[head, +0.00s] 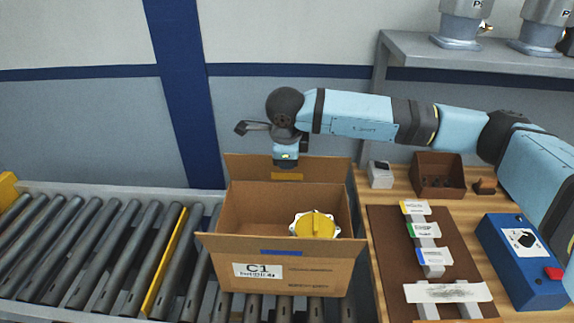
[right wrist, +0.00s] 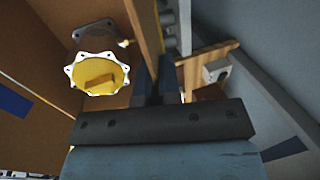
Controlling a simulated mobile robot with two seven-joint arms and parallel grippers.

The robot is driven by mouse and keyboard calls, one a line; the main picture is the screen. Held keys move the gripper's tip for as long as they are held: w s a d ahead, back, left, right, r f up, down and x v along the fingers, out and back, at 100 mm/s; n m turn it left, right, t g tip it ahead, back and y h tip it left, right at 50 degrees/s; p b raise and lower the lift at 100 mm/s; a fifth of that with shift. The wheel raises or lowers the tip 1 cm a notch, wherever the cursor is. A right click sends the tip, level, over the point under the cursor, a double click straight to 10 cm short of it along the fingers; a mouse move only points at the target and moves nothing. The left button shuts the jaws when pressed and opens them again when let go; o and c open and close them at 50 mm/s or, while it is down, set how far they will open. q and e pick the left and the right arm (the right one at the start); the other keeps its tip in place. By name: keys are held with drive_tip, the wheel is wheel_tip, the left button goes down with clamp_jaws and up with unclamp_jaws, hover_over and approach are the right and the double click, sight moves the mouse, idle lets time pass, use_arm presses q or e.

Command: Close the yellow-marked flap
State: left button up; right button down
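An open cardboard box (head: 300,275) labelled C1 stands on the roller conveyor. Its far flap (head: 245,170) carries a yellow mark (head: 287,176) and stands up, leaning outward. The near flap, with a blue mark (head: 281,253), is folded outward. My right gripper (right wrist: 156,82) is at the middle of the far flap, just above the yellow mark in the head view. In the right wrist view its two fingers are close together beside a cardboard edge (right wrist: 146,35); whether they grip it is unclear. My left gripper is out of view.
A housing with a yellow cap (head: 316,225) lies inside the box, also visible in the right wrist view (right wrist: 98,76). Right of the box, a wooden table holds a brown mat (head: 392,270), a brown bin (head: 438,178) and a blue box (head: 520,262). Conveyor rollers (head: 90,245) are bare at left.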

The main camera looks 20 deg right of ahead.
drive_tip(key=shift+s+a+b, duration=0.1)
drive_tip(key=shift+s+b, duration=0.1)
drive_tip(key=shift+b, duration=0.1)
drive_tip(key=c, duration=1.3)
unclamp_jaws()
drive_tip(key=v, duration=0.4)
drive_tip(key=b+v, duration=0.1)
drive_tip(key=v, duration=0.8)
drive_tip(key=shift+s+a+r, duration=0.3)
drive_tip(key=shift+s, duration=0.1)
